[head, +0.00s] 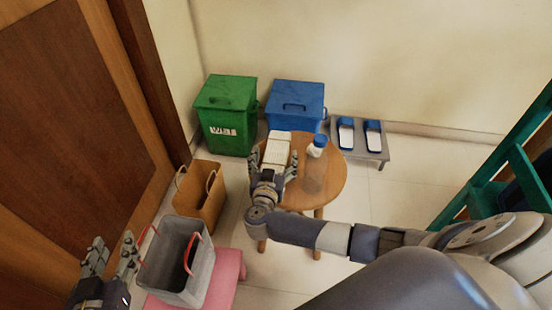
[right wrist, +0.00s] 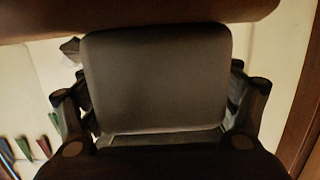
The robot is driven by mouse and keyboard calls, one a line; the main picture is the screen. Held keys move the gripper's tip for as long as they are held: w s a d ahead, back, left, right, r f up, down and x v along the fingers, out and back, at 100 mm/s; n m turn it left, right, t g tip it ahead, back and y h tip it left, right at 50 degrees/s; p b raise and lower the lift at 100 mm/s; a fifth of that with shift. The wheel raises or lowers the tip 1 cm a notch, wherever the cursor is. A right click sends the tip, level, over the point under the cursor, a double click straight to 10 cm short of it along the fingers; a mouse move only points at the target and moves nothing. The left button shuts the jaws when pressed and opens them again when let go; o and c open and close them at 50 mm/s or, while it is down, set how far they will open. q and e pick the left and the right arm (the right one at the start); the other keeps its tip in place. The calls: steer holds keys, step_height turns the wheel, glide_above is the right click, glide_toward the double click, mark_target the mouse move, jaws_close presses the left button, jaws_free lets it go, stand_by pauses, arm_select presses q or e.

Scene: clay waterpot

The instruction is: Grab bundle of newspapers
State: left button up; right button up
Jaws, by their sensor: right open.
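A pale, block-shaped bundle, apparently the newspapers (head: 279,142), lies on the round wooden table (head: 327,185), toward its left side. My right gripper (head: 274,162) is open at the near end of the bundle, with one finger on each side. In the right wrist view, a shaded rectangular face of the bundle (right wrist: 155,80) fills the space between the spread fingers. Whether the fingers touch it cannot be told. My left gripper (head: 113,250) is open and empty at the lower left, away from the table.
A clear bottle with a blue cap (head: 320,141) stands on the table, right of the bundle. Green (head: 225,115) and blue (head: 295,105) bins and a slipper rack (head: 360,142) stand behind. A brown basket (head: 200,203) and grey basket (head: 180,262) are at left.

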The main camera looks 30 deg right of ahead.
mark_target(275, 157)
steer(key=c, duration=1.2)
steer(key=shift+r, duration=0.1)
steer(key=shift+c, duration=0.2)
steer(key=shift+r, duration=0.15)
step_height(275, 157, up, 4)
steer(key=shift+r+p, duration=0.1)
steer(key=shift+p, duration=1.15)
step_height(275, 157, up, 3)
steer(key=shift+p, duration=0.7)
steer(key=shift+r+p, duration=0.4)
steer(key=shift+r, duration=0.5)
arm_select(q)
steer(key=s+a+f+g+y, duration=0.1)
steer(key=s+f+g, duration=0.3)
steer(key=s, duration=0.4)
steer(key=s+a+f+g+y, duration=0.1)
steer(key=s+a+f+g, duration=0.3)
steer(key=s, duration=0.3)
steer(key=shift+s+a+f+n+g+y, duration=0.35)
steer(key=shift+f+g, duration=0.25)
steer(key=shift+g, duration=0.3)
arm_select(e)
steer(key=shift+r, duration=0.35)
